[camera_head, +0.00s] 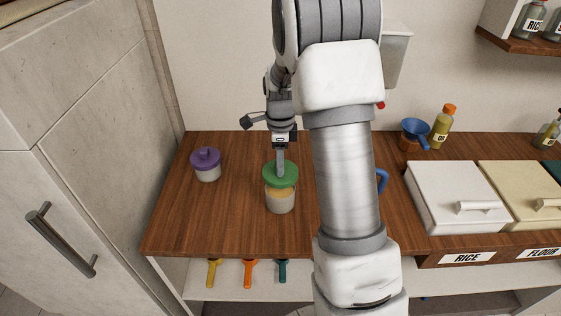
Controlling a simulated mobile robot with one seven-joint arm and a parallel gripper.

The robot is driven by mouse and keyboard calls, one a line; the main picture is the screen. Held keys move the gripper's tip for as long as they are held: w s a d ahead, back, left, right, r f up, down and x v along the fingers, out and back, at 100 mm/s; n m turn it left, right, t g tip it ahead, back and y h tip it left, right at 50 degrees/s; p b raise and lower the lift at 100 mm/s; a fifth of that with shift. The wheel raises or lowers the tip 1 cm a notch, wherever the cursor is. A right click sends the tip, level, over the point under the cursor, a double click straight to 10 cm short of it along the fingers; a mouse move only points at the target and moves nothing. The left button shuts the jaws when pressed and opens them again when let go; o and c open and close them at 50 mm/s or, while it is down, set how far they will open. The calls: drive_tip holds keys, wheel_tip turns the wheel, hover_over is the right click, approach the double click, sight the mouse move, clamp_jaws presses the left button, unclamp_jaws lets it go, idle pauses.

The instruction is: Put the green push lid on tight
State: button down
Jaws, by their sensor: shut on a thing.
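The green push lid (287,182) is a round disc in the grip of my gripper (280,170), which points down onto it and is shut on it. A pale see-through jar (280,204) stands upright directly below and slightly nearer than the lid in the head view. Yellowish-orange contents show in the jar's upper part, under the lid's front edge. The lid hides the back of the jar's mouth. I cannot tell whether the lid touches the rim.
A purple-lidded jar (207,166) stands to the left on the wooden counter (225,225). My arm hides most of a blue handle (382,180). A blue funnel (414,130), an oil bottle (443,128) and bins (455,190) stand right. The counter's left front is clear.

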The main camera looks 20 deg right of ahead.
idle(0.3)
drive_tip(key=shift+f+b, duration=1.4)
drive_tip(key=shift+f, duration=0.95)
drive_tip(key=shift+f, duration=0.7)
idle(0.3)
drive_tip(key=shift+c, duration=1.9)
unclamp_jaws()
drive_tip(key=shift+r+p, duration=2.65)
drive_tip(key=shift+r, duration=1)
